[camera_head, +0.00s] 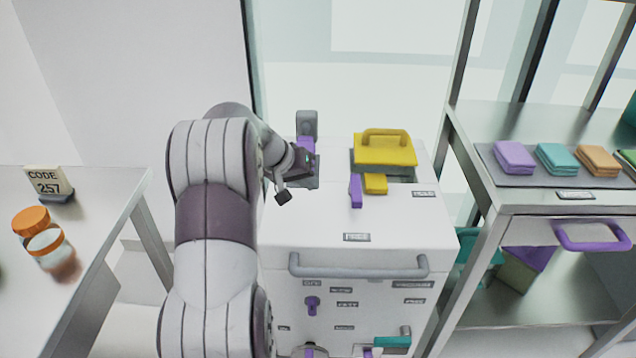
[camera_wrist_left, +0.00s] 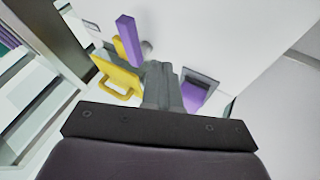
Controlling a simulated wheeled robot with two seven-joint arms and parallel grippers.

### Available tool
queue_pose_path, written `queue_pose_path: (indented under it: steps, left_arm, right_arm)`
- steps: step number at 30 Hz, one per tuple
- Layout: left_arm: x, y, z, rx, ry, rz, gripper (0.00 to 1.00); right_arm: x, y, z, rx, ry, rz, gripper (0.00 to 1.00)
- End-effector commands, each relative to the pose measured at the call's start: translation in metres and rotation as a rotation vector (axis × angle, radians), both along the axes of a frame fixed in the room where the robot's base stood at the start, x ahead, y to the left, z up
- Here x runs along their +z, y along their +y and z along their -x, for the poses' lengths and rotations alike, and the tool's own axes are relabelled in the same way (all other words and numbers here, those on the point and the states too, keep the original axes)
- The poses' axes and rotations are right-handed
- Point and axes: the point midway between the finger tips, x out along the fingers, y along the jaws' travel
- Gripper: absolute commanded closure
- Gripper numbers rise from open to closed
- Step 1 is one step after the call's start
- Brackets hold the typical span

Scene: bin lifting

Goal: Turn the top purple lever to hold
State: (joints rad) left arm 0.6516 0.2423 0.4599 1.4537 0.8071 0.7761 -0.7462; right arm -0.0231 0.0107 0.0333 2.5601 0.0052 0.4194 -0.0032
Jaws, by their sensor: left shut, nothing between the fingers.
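The top purple lever (camera_head: 356,190) stands on the white cabinet's top, beside a small yellow block (camera_head: 375,184). In the left wrist view, the purple lever (camera_wrist_left: 129,40) shows beyond the fingers, up and to the left. My left gripper (camera_head: 308,163) is over the back left of the cabinet top, left of the lever and apart from it. In the left wrist view its grey fingers (camera_wrist_left: 163,84) are shut and empty. Another purple part (camera_head: 305,146), below a grey knob, is partly hidden behind the gripper.
A yellow handled lid (camera_head: 385,149) sits behind the lever. The white cabinet (camera_head: 300,236) has a grey front bar (camera_head: 358,268) and a lower purple knob (camera_head: 312,304). A shelf (camera_head: 480,125) with coloured folded cloths stands right; a table (camera_head: 112,182) with jars stands left.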

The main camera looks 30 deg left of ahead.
Motion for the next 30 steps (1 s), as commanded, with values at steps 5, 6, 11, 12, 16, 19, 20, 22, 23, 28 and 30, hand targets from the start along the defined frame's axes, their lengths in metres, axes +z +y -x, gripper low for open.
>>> queue_pose_path:
  steps: [5,6,11,12,16,19,20,22,23,28,30]
  left_arm:
    - [-0.035,-0.009,-0.022,-0.003,0.003,0.001,1.00]
    - [-0.042,-0.011,-0.027,-0.003,0.004,0.002,1.00]
    - [-0.060,-0.021,-0.046,-0.004,0.001,0.000,1.00]
    - [-0.059,-0.028,-0.049,-0.005,0.001,-0.001,1.00]
    - [-0.059,-0.042,-0.058,-0.003,0.001,-0.001,1.00]
    - [-0.059,-0.047,-0.061,-0.002,0.002,0.000,1.00]
    - [-0.059,-0.048,-0.062,-0.001,0.002,0.001,1.00]
    - [-0.059,-0.049,-0.062,0.000,0.001,0.000,1.00]
    - [-0.059,-0.049,-0.063,0.000,0.001,0.000,1.00]
    - [-0.059,-0.049,-0.062,0.000,0.001,0.000,1.00]
    - [-0.059,-0.049,-0.062,0.000,0.001,0.000,1.00]
  right_arm:
    - [-0.006,0.000,0.000,0.000,0.000,0.000,0.57]
    - [-0.007,0.000,0.000,0.000,0.000,0.000,0.57]
    - [-0.007,0.000,0.000,0.000,0.000,0.000,0.57]
    - [-0.006,0.000,0.000,0.000,0.000,0.000,0.57]
    - [-0.005,0.000,0.000,0.000,0.000,0.000,0.57]
    - [-0.004,0.000,0.000,0.000,0.000,0.000,0.57]
    - [-0.004,0.000,0.000,0.000,0.000,0.000,0.57]
    - [-0.004,0.000,0.000,0.000,0.000,0.000,0.57]
    - [-0.004,0.000,0.000,0.000,0.000,0.000,0.57]
    - [-0.005,0.000,0.000,0.000,0.000,0.000,0.57]
    - [-0.005,0.000,0.000,0.000,0.000,0.000,0.57]
